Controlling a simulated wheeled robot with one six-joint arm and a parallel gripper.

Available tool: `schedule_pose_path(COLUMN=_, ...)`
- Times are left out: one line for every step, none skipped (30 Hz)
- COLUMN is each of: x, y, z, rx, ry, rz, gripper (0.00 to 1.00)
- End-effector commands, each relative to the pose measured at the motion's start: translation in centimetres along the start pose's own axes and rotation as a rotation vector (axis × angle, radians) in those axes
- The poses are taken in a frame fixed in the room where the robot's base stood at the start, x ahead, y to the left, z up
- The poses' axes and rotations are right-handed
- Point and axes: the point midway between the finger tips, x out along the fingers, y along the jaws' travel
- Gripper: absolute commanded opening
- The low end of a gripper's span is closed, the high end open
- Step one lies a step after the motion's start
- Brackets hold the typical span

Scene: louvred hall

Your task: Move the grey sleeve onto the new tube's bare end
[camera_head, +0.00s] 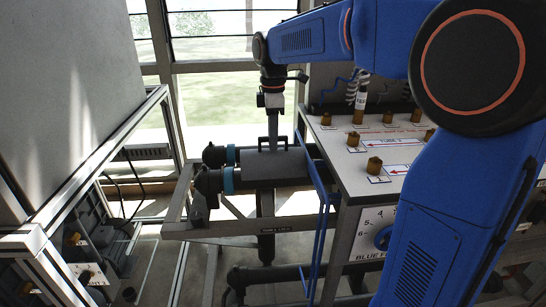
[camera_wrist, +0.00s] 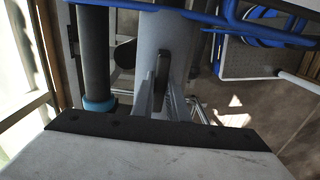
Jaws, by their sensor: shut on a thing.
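The grey sleeve (camera_head: 274,170) is a smooth, wide cylinder lying level over the metal frame. It also fills the middle of the wrist view (camera_wrist: 165,35). My gripper (camera_head: 272,148) reaches down onto its top from above. In the wrist view my fingers (camera_wrist: 164,97) are close together and shut on the sleeve; the exact gripping point is partly hidden. Two black elbow ends with teal rings (camera_head: 229,180) stand left of the sleeve. In the wrist view a dark tube with a teal ring (camera_wrist: 96,103) runs beside the sleeve, apart from it. I cannot tell which tube is new.
Blue rails (camera_head: 318,190) run close to the sleeve's right end. A metal frame (camera_head: 215,230) lies below. A large grey cabinet (camera_head: 65,90) stands left.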

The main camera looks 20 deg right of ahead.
Motion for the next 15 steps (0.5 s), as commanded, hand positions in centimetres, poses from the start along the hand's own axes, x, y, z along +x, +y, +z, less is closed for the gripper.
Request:
schedule_pose_path(x=-0.6, y=0.1, z=0.0, rx=0.0, ry=0.001, rz=0.003, gripper=0.0)
schedule_pose_path(x=-0.8, y=0.1, z=0.0, rx=0.0, ry=0.001, rz=0.003, gripper=0.0)
schedule_pose_path(x=-1.2, y=0.0, z=0.0, rx=0.0, ry=0.001, rz=0.002, gripper=0.0)
schedule_pose_path(x=-1.5, y=0.0, z=0.0, rx=0.0, ry=0.001, rz=0.002, gripper=0.0)
schedule_pose_path(x=-1.8, y=0.0, z=0.0, rx=0.0, ry=0.001, rz=0.002, gripper=0.0)
schedule_pose_path(x=-2.2, y=0.1, z=0.0, rx=0.0, ry=0.001, rz=0.003, gripper=0.0)
schedule_pose_path(x=-2.5, y=0.1, z=0.0, rx=0.0, ry=0.001, rz=0.003, gripper=0.0)
schedule_pose_path(x=-2.8, y=0.0, z=0.0, rx=0.0, ry=0.001, rz=0.002, gripper=0.0)
schedule_pose_path(x=-3.1, y=0.0, z=0.0, rx=0.0, ry=0.001, rz=0.002, gripper=0.0)
schedule_pose_path(x=-3.4, y=0.1, z=0.0, rx=0.0, ry=0.001, rz=0.002, gripper=0.0)
schedule_pose_path(x=-3.7, y=0.1, z=0.0, rx=0.0, ry=0.001, rz=0.003, gripper=0.0)
schedule_pose_path(x=-4.0, y=0.1, z=0.0, rx=0.0, ry=0.001, rz=0.003, gripper=0.0)
schedule_pose_path(x=-4.1, y=0.0, z=0.0, rx=0.0, ry=0.001, rz=0.002, gripper=0.0)
schedule_pose_path(x=-4.2, y=0.0, z=0.0, rx=0.0, ry=0.0, rz=0.001, gripper=0.0)
schedule_pose_path(x=-4.3, y=0.0, z=0.0, rx=0.0, ry=0.0, rz=0.001, gripper=0.0)
